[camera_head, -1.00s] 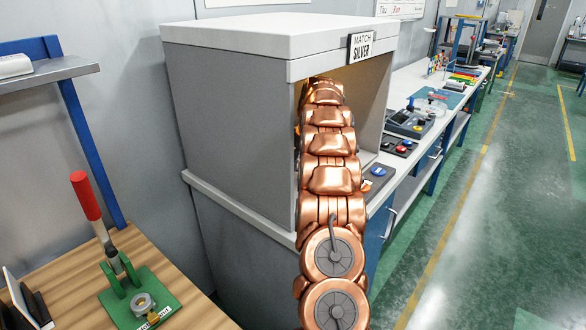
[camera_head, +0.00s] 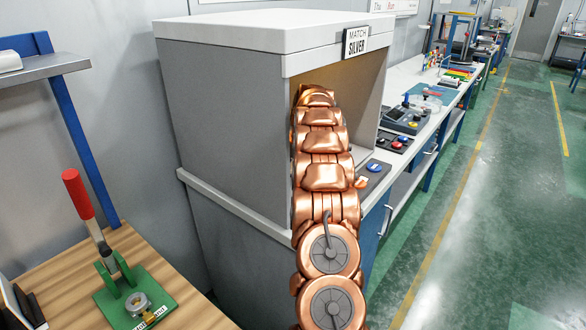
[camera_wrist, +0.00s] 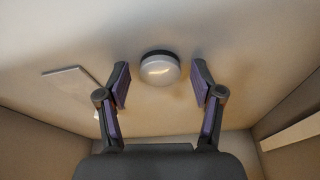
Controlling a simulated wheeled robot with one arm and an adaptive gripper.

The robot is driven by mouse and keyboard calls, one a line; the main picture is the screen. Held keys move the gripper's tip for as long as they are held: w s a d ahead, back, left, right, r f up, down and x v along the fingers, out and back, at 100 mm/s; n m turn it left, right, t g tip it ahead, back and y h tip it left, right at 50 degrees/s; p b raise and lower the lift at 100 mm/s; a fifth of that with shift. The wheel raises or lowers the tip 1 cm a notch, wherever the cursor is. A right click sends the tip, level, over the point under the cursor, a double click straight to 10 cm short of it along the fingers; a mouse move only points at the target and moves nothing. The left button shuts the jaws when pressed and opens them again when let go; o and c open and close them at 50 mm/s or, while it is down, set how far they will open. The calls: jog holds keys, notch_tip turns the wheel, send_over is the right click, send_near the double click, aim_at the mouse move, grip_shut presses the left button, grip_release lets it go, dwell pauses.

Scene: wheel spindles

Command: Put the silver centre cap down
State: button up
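The silver centre cap (camera_wrist: 160,68) is a round, pale, domed disc in the wrist view. It appears to rest on the light floor of the booth (camera_head: 240,95), which bears a "MATCH SILVER" sign (camera_head: 355,41). My gripper (camera_wrist: 162,76) is open, one finger on each side of the cap, with a visible gap between the cap and each finger. In the head view my copper arm reaches into the booth's open front, and the gripper and cap are hidden there.
A flat pale card or plate (camera_wrist: 75,91) lies left of my gripper in the wrist view. Booth walls close in at both lower sides. Right of the booth, a bench (camera_head: 400,160) holds small trays and devices. A green press with a red handle (camera_head: 135,295) stands on a wooden table at left.

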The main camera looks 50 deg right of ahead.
jog(key=shift+r, duration=0.1)
jog(key=shift+v, duration=1.3)
jog(key=shift+s+r+b, duration=0.2)
jog(key=shift+s+b, duration=0.05)
jog(key=shift+b, duration=0.05)
jog(key=shift+s+a+b, duration=0.2)
jog(key=shift+s+b, duration=0.25)
jog(key=shift+s, duration=1.5)
jog(key=shift+s+a+b, duration=0.2)
jog(key=shift+s+b, duration=0.3)
jog(key=shift+s, duration=1.4)
jog(key=shift+s+a+b, duration=0.2)
jog(key=shift+s+b, duration=0.25)
jog(key=shift+s, duration=1.5)
